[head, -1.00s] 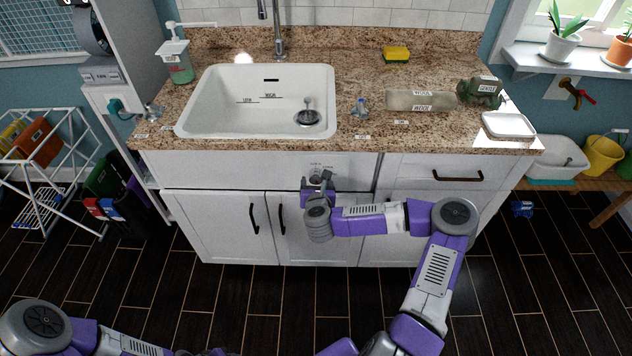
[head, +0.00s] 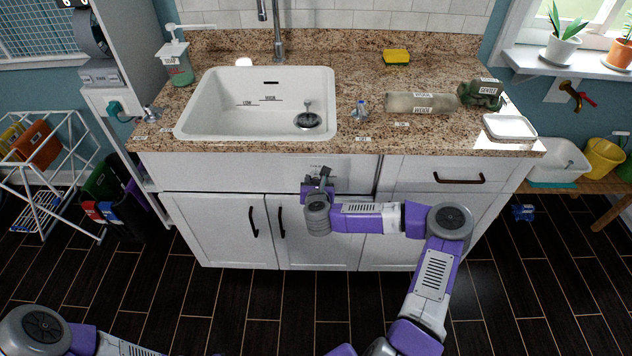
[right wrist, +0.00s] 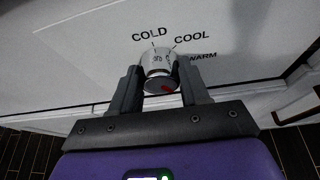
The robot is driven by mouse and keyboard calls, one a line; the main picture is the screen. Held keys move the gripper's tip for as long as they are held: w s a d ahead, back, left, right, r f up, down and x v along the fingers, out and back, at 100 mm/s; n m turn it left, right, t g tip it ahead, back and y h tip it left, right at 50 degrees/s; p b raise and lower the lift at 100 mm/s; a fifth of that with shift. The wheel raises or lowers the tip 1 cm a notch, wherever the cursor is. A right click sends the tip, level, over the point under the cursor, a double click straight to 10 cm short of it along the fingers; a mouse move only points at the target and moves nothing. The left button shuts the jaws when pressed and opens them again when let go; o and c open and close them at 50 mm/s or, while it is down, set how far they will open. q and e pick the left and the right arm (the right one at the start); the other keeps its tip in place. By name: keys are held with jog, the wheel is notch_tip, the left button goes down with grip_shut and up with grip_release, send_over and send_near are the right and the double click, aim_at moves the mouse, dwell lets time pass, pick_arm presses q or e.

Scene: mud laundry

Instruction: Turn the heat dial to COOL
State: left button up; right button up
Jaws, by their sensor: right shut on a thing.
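The heat dial (right wrist: 158,68) is a small pale round knob on the white front panel below the sink. In the right wrist view the printed words COLD (right wrist: 150,35), COOL (right wrist: 191,39) and WARM (right wrist: 203,56) fan out above and right of it. A red mark (right wrist: 165,87) shows low on its near face; I cannot tell which word the dial points to. My right gripper (right wrist: 158,84) is shut on the dial, one finger on each side. In the head view my right gripper (head: 319,182) mostly hides the dial. My left gripper is out of view; only my left arm shows.
The counter (head: 365,138) with its white sink (head: 205,105) overhangs the panel. Cabinet doors (head: 222,228) with dark handles lie below, and a drawer (head: 440,174) is to the right. A sponge (head: 396,56) and a soap dispenser (head: 178,65) stand on the counter.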

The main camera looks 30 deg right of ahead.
jog(key=shift+a+r+n+g+h+p, duration=0.15)
jog(key=shift+n+g+h+p, duration=0.2)
jog(key=shift+n+p, duration=0.45)
jog(key=shift+w+a+n+g+h+p, duration=0.15)
jog(key=shift+n+g+h+p, duration=0.1)
jog(key=shift+n+h+p, duration=0.55)
jog(key=shift+w+a+f+n+h+b, duration=0.1)
jog(key=shift+f+n+h+b, duration=0.15)
jog(key=shift+n+h+b, duration=1.1)
jog(key=shift+a+f+n+h+p, duration=0.15)
jog(key=shift+n+h, duration=0.45)
jog(key=shift+n, duration=1.85)
jog(key=shift+w+d+f+n+h+b, duration=0.1)
jog(key=shift+f+n+h+b, duration=0.2)
jog(key=shift+n+h+b, duration=1.05)
jog(key=shift+n+y+p, duration=0.25)
jog(key=shift+n+p, duration=0.4)
jog(key=shift+p, duration=0.1)
jog(key=shift+s, duration=0.1)
jog(key=o, duration=1.1)
jog(key=shift+c, duration=0.2)
